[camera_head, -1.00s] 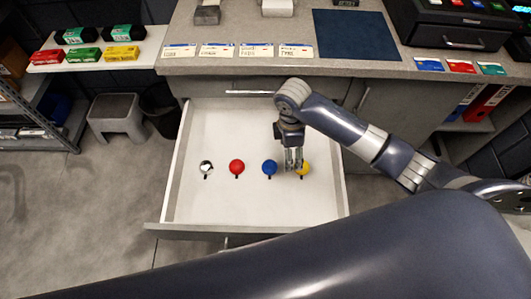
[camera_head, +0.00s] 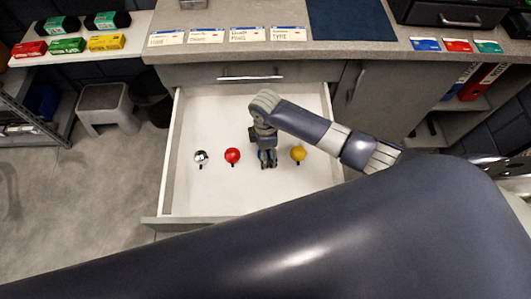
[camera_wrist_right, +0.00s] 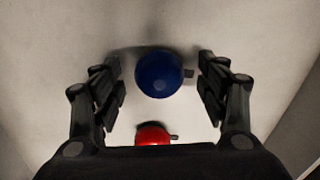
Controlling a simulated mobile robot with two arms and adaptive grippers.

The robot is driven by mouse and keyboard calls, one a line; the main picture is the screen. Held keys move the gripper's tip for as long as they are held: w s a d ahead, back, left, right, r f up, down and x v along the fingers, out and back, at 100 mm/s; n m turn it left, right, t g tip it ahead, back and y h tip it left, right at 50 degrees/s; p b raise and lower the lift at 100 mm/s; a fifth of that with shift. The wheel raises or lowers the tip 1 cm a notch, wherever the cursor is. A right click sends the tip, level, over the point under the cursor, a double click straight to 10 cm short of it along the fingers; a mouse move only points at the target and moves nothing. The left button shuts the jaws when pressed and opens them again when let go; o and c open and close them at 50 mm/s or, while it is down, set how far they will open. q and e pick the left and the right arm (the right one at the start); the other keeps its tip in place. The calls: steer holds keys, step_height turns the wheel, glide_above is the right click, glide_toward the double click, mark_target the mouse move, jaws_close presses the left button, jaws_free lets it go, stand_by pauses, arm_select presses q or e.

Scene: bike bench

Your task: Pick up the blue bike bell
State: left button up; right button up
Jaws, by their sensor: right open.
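The blue bike bell (camera_wrist_right: 158,75) lies in the open white drawer. In the right wrist view it sits between the two open fingers of my right gripper (camera_wrist_right: 160,85), with a gap on each side. In the head view my right gripper (camera_head: 267,160) is over the blue bell's place and hides most or all of it. The left gripper is not in view.
In the drawer (camera_head: 215,200) a silver bell (camera_head: 201,157) and a red bell (camera_head: 232,155) lie to the left, and a yellow bell (camera_head: 298,153) to the right. The red bell also shows in the right wrist view (camera_wrist_right: 152,135). The counter (camera_head: 210,55) stands behind.

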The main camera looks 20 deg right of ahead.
steer(key=shift+f, duration=0.35)
steer(key=c, duration=1.2)
